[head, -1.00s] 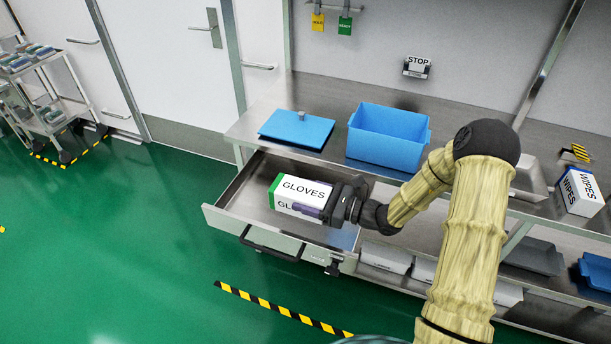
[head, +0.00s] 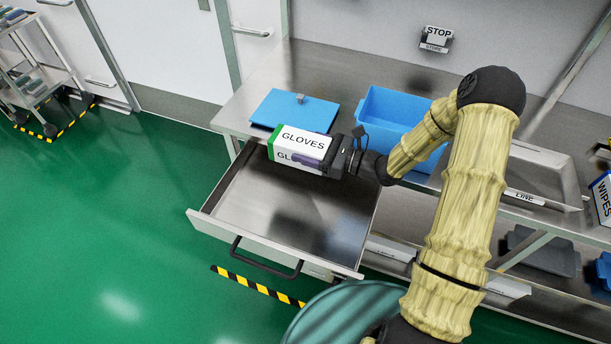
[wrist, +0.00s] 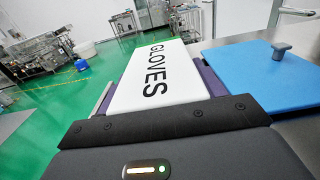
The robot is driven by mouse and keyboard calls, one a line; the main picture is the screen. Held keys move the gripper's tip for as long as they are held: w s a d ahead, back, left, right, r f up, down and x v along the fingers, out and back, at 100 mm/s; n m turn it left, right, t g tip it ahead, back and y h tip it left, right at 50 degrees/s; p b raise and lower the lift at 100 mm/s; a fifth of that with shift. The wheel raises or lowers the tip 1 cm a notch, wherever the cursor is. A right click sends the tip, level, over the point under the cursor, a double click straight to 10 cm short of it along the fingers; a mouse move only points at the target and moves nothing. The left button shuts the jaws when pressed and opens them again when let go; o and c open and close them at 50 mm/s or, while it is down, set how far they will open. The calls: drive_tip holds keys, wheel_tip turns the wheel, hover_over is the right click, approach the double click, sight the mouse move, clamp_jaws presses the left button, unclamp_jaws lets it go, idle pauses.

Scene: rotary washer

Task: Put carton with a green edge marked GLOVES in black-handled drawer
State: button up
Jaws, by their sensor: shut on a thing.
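The white carton with a green edge, marked GLOVES (head: 303,142), is held in my gripper (head: 312,160) in the head view. My gripper is shut on its right part, with a purple finger along the near side. The carton is also large in the wrist view (wrist: 155,78). The black-handled drawer (head: 230,234) is pulled open below the bench, and its interior looks empty. The carton is above the back part of the drawer, near the bench's front edge. The black handle (head: 265,258) is on the drawer's front.
A blue lid (head: 295,112) with a grey knob lies on the steel bench (head: 243,105), just behind the carton. A blue bin (head: 385,103) stands to its right, partly behind my arm. A WIPES carton (head: 602,200) is at the far right.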

drive_tip(key=shift+w, duration=0.2)
drive_tip(key=shift+s, duration=0.35)
drive_tip(key=shift+s+d+f, duration=0.1)
drive_tip(key=shift+f, duration=2.75)
wheel_tip(320, 180, down, 4)
drive_tip(key=shift+f+p, duration=0.1)
drive_tip(key=shift+p, duration=0.35)
drive_tip(key=shift+f+b, duration=0.3)
drive_tip(key=shift+f, duration=0.05)
